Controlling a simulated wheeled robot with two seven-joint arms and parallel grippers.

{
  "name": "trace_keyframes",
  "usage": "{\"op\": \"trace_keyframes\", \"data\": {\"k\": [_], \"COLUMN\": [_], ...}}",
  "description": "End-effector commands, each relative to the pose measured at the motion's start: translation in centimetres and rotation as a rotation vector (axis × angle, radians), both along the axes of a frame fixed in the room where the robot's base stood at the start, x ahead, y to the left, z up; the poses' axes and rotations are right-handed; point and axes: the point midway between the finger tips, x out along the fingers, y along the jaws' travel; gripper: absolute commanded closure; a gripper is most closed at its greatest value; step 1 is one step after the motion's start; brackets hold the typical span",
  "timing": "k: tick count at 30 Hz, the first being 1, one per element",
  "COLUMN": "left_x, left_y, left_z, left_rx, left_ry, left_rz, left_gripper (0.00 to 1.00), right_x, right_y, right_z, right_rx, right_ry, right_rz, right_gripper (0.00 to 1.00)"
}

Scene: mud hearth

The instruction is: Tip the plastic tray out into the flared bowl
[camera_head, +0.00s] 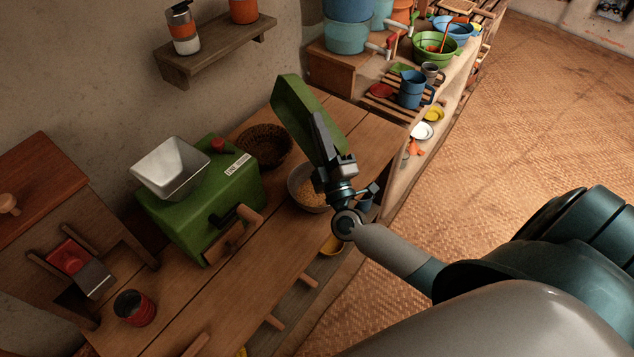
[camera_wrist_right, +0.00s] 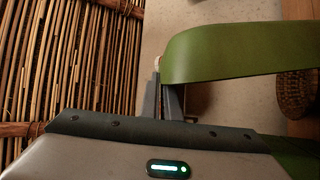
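The green plastic tray (camera_head: 301,112) is held up on edge, steeply tilted, over the table. My right gripper (camera_head: 322,140) is shut on its near wall. The wrist view also shows the tray (camera_wrist_right: 235,55) with the fingers at its end. A round grey bowl (camera_head: 296,177), seemingly the flared bowl, stands on the table just below the tray's lower end. Yellow-brown grains (camera_head: 312,194) lie in it. The gripper hides part of the bowl. Whether anything is left inside the tray cannot be seen. My left gripper is out of view.
A green machine (camera_head: 200,205) with a white square hopper (camera_head: 170,168) stands left of the bowl. A dark woven basket (camera_head: 265,146) sits behind the bowl. A dark red tin (camera_head: 134,308) is at the near left. A slatted rack with a blue jug (camera_head: 412,90) lies to the right.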

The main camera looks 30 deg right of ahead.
Motion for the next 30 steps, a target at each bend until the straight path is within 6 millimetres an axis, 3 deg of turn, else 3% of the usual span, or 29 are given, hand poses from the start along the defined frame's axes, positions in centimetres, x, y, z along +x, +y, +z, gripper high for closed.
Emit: {"op": "trace_keyframes", "data": {"k": [6,9,30], "left_x": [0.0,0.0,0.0], "left_y": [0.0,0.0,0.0], "left_z": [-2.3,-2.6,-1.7], "left_rx": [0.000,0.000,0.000], "left_ry": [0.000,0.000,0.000], "left_rz": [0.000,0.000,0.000], "left_gripper": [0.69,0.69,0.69], "right_x": [0.7,0.9,1.0], "right_y": [-4.6,-5.8,-6.4], "right_z": [-0.3,-0.2,0.0], "right_rx": [0.201,0.259,0.277], "right_ry": [0.028,0.039,0.044], "right_rz": [0.001,0.000,-0.001], "right_gripper": [1.00,1.00,1.00]}}
